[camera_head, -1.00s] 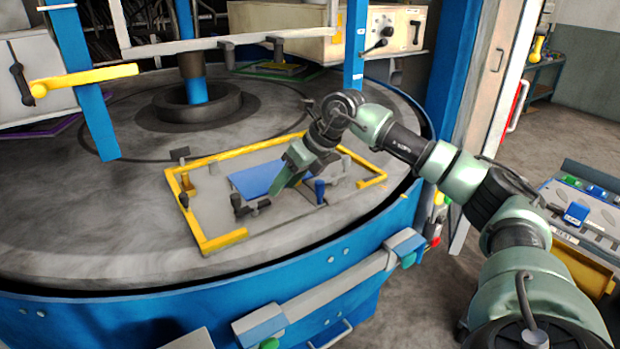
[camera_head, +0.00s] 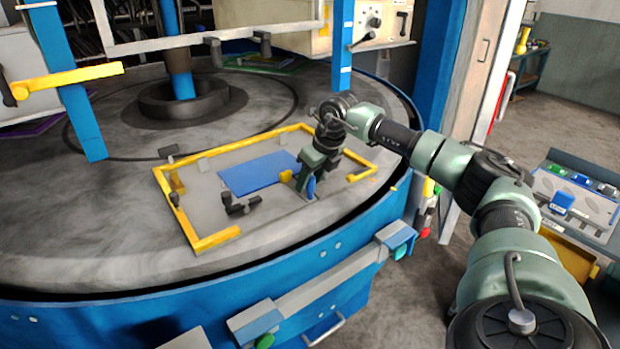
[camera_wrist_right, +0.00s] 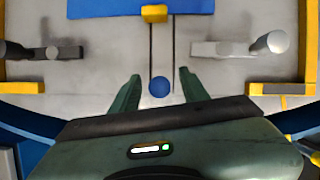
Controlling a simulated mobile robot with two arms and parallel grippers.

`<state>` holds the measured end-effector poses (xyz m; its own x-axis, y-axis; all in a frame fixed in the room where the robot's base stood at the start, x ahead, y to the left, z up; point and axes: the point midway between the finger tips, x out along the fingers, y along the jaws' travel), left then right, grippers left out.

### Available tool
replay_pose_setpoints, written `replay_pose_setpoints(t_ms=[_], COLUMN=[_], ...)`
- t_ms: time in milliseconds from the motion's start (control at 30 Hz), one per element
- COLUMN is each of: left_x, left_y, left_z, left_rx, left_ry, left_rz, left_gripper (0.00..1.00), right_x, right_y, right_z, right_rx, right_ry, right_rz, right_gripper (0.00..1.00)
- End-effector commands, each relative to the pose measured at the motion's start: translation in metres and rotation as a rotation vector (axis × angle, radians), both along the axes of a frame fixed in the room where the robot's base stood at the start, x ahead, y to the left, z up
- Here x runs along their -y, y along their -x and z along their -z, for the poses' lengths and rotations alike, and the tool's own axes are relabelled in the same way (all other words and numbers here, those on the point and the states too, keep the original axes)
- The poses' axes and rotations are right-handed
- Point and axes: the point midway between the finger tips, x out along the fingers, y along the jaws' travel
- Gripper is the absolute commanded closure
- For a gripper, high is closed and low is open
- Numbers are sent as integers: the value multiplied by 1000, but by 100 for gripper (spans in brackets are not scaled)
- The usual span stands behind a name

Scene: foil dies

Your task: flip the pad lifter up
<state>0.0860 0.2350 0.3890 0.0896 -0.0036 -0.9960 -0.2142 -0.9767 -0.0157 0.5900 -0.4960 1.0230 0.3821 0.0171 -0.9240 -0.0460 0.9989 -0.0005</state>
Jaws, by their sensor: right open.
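The pad lifter appears to be the small upright handle with a blue knob (camera_head: 311,187) at the near edge of the fixture. My right gripper (camera_head: 304,184) points down at it, partly covering it. In the right wrist view the round blue knob (camera_wrist_right: 159,86) lies between the two green fingers of the open gripper (camera_wrist_right: 160,76). Whether a finger touches it cannot be told. A flat blue pad (camera_head: 255,174) lies on the fixture plate, left of the gripper; its edge shows in the wrist view (camera_wrist_right: 140,8). My left gripper is not in view.
A yellow rail (camera_head: 215,241) frames the fixture on the round grey table (camera_head: 80,220). A dark clamp (camera_head: 238,206) stands left of the gripper. In the wrist view, a dark clamp (camera_wrist_right: 40,51) and a grey clamp (camera_wrist_right: 240,47) flank the knob. A blue post (camera_head: 342,45) rises behind.

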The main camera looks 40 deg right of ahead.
Motion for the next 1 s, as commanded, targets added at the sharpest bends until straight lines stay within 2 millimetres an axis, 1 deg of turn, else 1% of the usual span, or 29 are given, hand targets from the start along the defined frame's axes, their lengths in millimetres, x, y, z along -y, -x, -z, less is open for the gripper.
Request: replay_pose_setpoints(t_ms=[133, 167, 200, 300, 1000], left_x=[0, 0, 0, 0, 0], left_y=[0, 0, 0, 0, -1], left_z=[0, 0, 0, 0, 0], left_rx=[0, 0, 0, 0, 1], left_ry=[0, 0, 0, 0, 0], left_rz=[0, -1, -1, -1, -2], left_gripper=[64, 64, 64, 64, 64], right_x=[0, 0, 0, 0, 0], right_y=[0, 0, 0, 0, 0], right_z=[0, 0, 0, 0, -1], right_rx=[0, 0, 0, 0, 1], right_ry=[0, 0, 0, -1, 0], right_rz=[0, 0, 0, 0, 0], right_gripper=[55, 63, 74, 100, 100])
